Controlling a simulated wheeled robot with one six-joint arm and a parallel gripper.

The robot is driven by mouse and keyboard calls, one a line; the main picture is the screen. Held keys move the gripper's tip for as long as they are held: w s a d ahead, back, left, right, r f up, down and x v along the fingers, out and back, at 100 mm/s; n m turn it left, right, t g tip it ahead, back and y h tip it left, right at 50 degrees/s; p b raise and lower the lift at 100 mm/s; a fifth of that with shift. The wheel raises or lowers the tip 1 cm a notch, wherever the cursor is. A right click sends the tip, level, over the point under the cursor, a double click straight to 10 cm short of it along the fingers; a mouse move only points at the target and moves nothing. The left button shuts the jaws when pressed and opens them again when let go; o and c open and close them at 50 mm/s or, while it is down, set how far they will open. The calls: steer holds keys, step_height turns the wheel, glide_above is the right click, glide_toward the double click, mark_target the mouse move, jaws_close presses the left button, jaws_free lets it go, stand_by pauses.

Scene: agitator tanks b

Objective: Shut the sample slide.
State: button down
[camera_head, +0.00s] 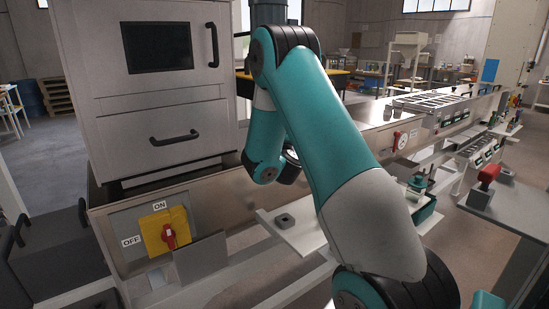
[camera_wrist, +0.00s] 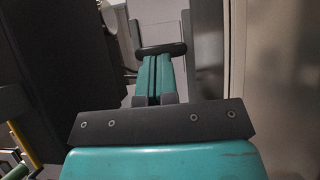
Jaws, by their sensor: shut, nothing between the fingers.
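My gripper (camera_wrist: 158,58) shows in the wrist view as two teal fingers pressed together, with nothing between them. A dark rounded bar (camera_wrist: 161,48) lies across the view at the fingertips; I cannot tell whether they touch it. In the head view my gripper is hidden, and only the arm above it shows. I cannot tell for sure which part is the sample slide. A pale flat plate (camera_head: 304,238) with a small dark block (camera_head: 285,220) on it sticks out beside the steel front, partly behind my arm.
A grey cabinet (camera_head: 150,115) with dark handles stands at left. Below it is a yellow switch with a red knob (camera_head: 169,236), marked ON and OFF. A long steel bench (camera_head: 440,128) runs to the back right. A grey table with a red-topped device (camera_head: 487,176) stands at right.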

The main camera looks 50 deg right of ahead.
steer(key=w+a+b+v, duration=0.1)
steer(key=w+b+v, duration=0.1)
steer(key=b+v, duration=0.7)
steer(key=shift+s+a+y+b, duration=0.3)
steer(key=shift+s+a, duration=0.9)
steer(key=shift+a, duration=0.6)
steer(key=shift+f, duration=0.15)
steer(key=s+a+f+m+g+y+p, duration=0.1)
steer(key=a+f+m+g+y, duration=0.2)
steer(key=a, duration=0.4)
steer(key=s+a+f+m+g+y, duration=0.1)
steer(key=s+a+f+y, duration=0.15)
steer(key=a+y, duration=0.4)
steer(key=s+a+f+m+g+y+p, duration=0.1)
steer(key=a+f+m+g+y, duration=0.15)
steer(key=a, duration=0.65)
steer(key=s+a+r+n+g+y, duration=0.3)
steer(key=s+a+n+g+y, duration=0.2)
steer(key=s+a, duration=0.9)
steer(key=shift+s+a+g, duration=0.2)
steer(key=shift+s+g, duration=0.15)
